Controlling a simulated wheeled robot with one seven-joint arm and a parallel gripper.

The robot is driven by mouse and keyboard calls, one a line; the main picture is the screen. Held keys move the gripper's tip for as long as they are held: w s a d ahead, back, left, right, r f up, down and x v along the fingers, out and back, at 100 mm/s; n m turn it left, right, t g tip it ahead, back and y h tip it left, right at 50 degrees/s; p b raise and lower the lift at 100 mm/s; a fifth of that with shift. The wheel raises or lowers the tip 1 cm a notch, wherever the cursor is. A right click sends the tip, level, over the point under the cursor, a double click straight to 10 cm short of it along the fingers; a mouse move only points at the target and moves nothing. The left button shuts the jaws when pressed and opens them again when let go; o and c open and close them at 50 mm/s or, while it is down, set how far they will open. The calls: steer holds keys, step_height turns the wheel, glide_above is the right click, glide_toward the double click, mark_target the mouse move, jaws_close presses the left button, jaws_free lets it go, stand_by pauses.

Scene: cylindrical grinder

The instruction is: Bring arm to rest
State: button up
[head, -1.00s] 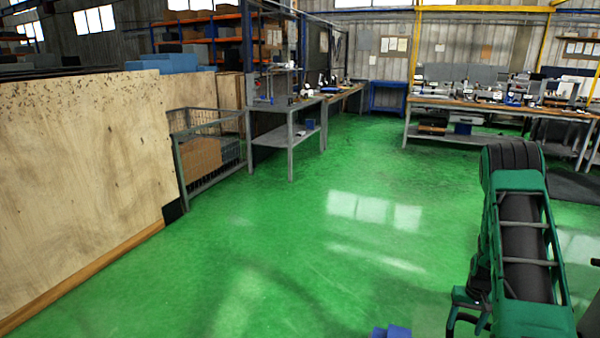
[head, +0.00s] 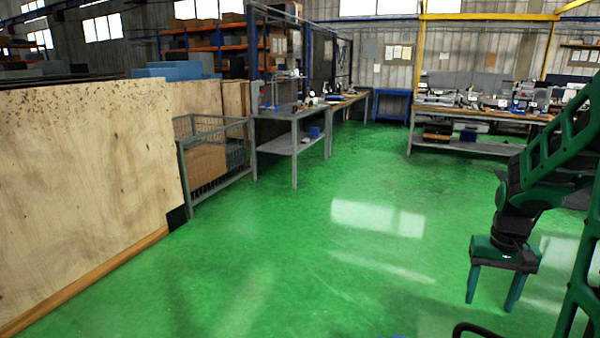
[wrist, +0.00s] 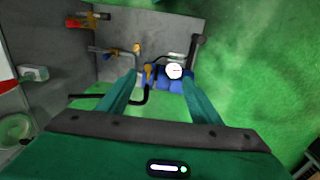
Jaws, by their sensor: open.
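My gripper (head: 492,290) hangs at the right of the head view, pointing down over the green floor. Its two fingers are apart with nothing between them. My green arm comes in from the right edge and bends down to it. In the wrist view my gripper (wrist: 155,80) also shows open. Past its fingertips are a round white gauge (wrist: 174,71) and blue parts (wrist: 178,84), apart from the fingers as far as I can tell.
A plywood panel (head: 80,190) stands along the left. A wire cage (head: 215,160) and a grey workbench (head: 290,150) stand behind it. Another long bench (head: 470,146) is at the back right. The green floor (head: 340,260) in the middle is clear.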

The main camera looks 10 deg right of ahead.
steer(key=s+a+r, duration=0.3)
steer(key=s+a, duration=0.2)
steer(key=s, duration=0.3)
steer(key=s+a+r, duration=0.4)
steer(key=s+a, duration=0.1)
steer(key=s, duration=0.4)
steer(key=shift+a+y, duration=0.3)
steer(key=shift+y, duration=0.1)
steer(key=shift+w+f, duration=0.25)
steer(key=shift+w, duration=0.4)
